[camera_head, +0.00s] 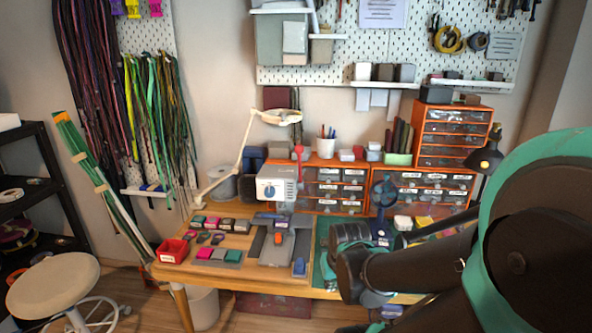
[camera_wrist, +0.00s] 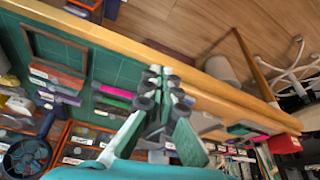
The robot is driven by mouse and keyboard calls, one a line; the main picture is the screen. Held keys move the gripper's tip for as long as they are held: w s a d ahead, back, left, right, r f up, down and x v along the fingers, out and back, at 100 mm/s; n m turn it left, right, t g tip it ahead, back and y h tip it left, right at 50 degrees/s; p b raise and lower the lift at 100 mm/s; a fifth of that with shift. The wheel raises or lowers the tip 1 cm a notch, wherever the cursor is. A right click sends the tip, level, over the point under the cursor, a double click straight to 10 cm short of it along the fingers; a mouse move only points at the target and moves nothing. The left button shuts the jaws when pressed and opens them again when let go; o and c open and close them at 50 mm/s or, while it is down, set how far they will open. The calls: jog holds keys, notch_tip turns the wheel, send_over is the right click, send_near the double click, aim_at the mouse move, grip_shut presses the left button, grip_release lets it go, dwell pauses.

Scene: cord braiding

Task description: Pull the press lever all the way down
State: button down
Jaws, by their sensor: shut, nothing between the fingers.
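The press appears to be the white machine (camera_head: 275,188) with a blue dial, at the back of the wooden worktable in the head view. Its lever (camera_head: 299,168) stands upright at the machine's right side, with a red knob (camera_head: 298,150) on top. My gripper (camera_wrist: 160,73) is shut and empty in the wrist view, its fingertips over the table's front edge. In the head view my arm reaches in from the right, ending right of the press and nearer the camera, apart from the lever. I cannot clearly identify the lever in the wrist view.
A grey fixture with an orange piece (camera_head: 279,238) lies before the press. A red bin (camera_head: 172,251) stands at the table's left corner. Orange drawer cabinets (camera_head: 335,181) and a dark blue fan-like object (camera_head: 384,190) stand to the right. A lamp arm (camera_head: 240,150) rises left of the press.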

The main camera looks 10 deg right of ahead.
dwell(0.4)
jog(key=w+a+r, duration=0.2)
jog(key=w+r, duration=1.7)
jog(key=r, duration=0.1)
jog(key=w+a+r, duration=0.1)
jog(key=w+r, duration=0.3)
jog(key=r, duration=0.4)
jog(key=w+a+r+h, duration=0.1)
jog(key=w+r, duration=0.3)
jog(key=r, duration=0.4)
jog(key=w+a+r+m, duration=0.1)
jog(key=w+r, duration=0.3)
jog(key=r, duration=0.4)
jog(key=shift+w+a+r, duration=0.2)
jog(key=shift+a+r, duration=0.1)
jog(key=shift+r, duration=0.05)
jog(key=shift+f, duration=0.1)
